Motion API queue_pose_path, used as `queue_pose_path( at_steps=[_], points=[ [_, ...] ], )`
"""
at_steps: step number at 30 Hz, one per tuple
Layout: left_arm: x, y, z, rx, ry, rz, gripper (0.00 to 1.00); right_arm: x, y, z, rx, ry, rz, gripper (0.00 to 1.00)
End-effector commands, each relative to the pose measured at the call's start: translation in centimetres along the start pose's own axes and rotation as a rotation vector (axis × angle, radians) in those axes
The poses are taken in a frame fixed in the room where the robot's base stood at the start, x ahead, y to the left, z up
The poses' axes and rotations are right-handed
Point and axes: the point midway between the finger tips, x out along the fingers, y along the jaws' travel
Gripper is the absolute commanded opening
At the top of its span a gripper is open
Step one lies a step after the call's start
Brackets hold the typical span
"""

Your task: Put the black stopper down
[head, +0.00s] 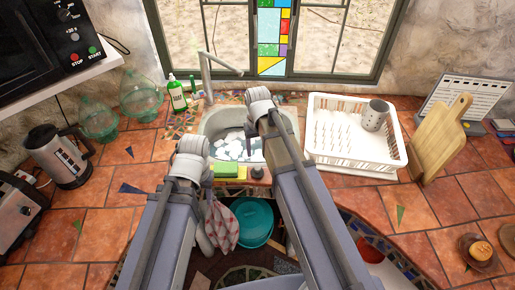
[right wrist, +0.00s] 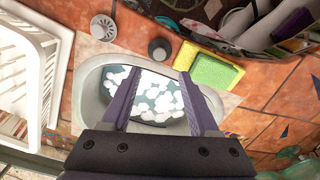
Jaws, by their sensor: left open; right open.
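The black stopper (right wrist: 159,49) stands on the tiled counter at the sink's rim, between the sponges and a grey round piece. In the head view it is a small dark spot (head: 242,172) in front of the sink. My right gripper (right wrist: 160,76) is open and empty above the sink (right wrist: 92,95), its fingertips close to the stopper in the picture but apart from it. In the head view my right gripper (head: 260,102) is over the basin. My left gripper (head: 191,150) is at the sink's left front; its fingers are hard to make out, and nothing shows in it.
Yellow and green sponges (head: 229,170) lie at the sink's front edge. White foam floats in the basin. A white dish rack (head: 350,158) with a cup stands right of the sink. A green soap bottle (head: 177,94) stands left.

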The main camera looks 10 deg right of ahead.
Motion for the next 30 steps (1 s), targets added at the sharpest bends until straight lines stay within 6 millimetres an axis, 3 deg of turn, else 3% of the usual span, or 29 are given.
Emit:
queue_pose_path(
  at_steps=[1,3,10,13,18,21,25,30],
  points=[
    [-1.2,-0.1,0.1,-0.002,0.000,0.000,0.50,-1.2,0.0,0.0,0.000,0.000,0.000,0.61],
    [-1.7,-0.1,0.1,-0.003,0.000,0.001,0.50,-1.7,0.0,0.0,0.000,0.000,0.000,0.61],
    [-1.9,-0.2,0.1,-0.005,0.000,0.001,0.50,-1.9,-0.3,0.3,-0.006,-0.001,0.001,0.61],
    [-1.8,-0.2,0.1,-0.005,0.000,0.001,0.50,-1.8,-2.5,3.0,-0.056,-0.010,0.015,0.61],
    [-1.8,-0.2,0.1,-0.005,0.000,0.001,0.50,-1.9,-7.1,9.7,-0.191,-0.031,0.062,0.61],
    [-1.8,-0.2,0.1,-0.005,0.000,0.001,0.50,-1.9,-8.6,12.5,-0.250,-0.038,0.084,0.61],
    [-1.8,-0.2,0.1,-0.005,0.000,0.001,0.50,-2.0,-9.5,14.1,-0.288,-0.043,0.101,0.61],
    [-1.8,-0.2,0.1,-0.005,0.000,0.001,0.50,-2.0,-9.6,14.1,-0.291,-0.044,0.103,0.61]
  ],
)
